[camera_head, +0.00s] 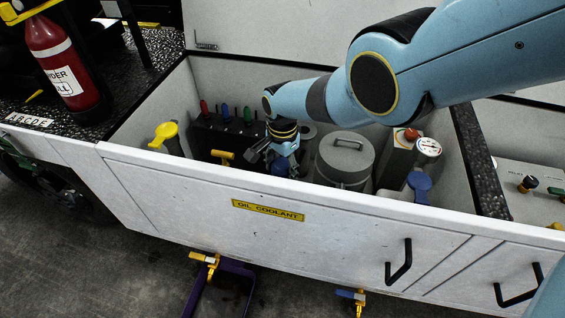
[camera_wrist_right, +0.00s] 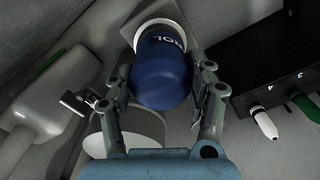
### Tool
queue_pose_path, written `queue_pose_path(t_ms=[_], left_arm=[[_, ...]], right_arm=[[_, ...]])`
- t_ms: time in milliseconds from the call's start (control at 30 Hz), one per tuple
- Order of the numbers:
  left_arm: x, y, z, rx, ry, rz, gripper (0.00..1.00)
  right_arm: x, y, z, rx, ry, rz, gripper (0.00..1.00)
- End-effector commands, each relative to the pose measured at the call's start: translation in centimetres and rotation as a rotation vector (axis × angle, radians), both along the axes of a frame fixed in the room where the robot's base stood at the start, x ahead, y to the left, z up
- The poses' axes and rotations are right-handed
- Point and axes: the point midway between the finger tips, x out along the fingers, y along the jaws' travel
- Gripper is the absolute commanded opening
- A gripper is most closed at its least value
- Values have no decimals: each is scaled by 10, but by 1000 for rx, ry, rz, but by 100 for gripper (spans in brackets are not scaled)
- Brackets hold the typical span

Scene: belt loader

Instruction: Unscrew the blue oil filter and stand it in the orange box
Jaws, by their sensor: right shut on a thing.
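The blue oil filter (camera_wrist_right: 160,75) fills the middle of the right wrist view, with white lettering and a pale ring at its far end. My right gripper (camera_wrist_right: 165,78) has one finger on each side of it and is shut on it. In the head view the right gripper (camera_head: 275,156) reaches down into the open white bay labelled OIL COOLANT. A little of the filter (camera_head: 281,167) shows below the fingers there. I cannot tell whether the filter is still seated at its far end. The orange box and my left gripper are not in view.
The bay's front wall (camera_head: 300,218) stands close before the gripper. A grey lidded canister (camera_head: 344,160) is just right of it. A black block with coloured plugs (camera_head: 225,132) and a yellow-capped filler (camera_head: 166,135) are left.

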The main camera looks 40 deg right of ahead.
Motion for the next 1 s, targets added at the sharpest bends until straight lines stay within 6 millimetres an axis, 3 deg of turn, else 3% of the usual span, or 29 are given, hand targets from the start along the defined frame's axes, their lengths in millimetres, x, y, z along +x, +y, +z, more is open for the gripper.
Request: queue_pose_path(t_ms=[200,333,1000], left_arm=[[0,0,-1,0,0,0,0],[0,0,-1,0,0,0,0],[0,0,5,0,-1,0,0]], right_arm=[[1,0,1,0,-3,402,3],[1,0,1,0,-3,540,3],[1,0,7,0,-1,565,3]])
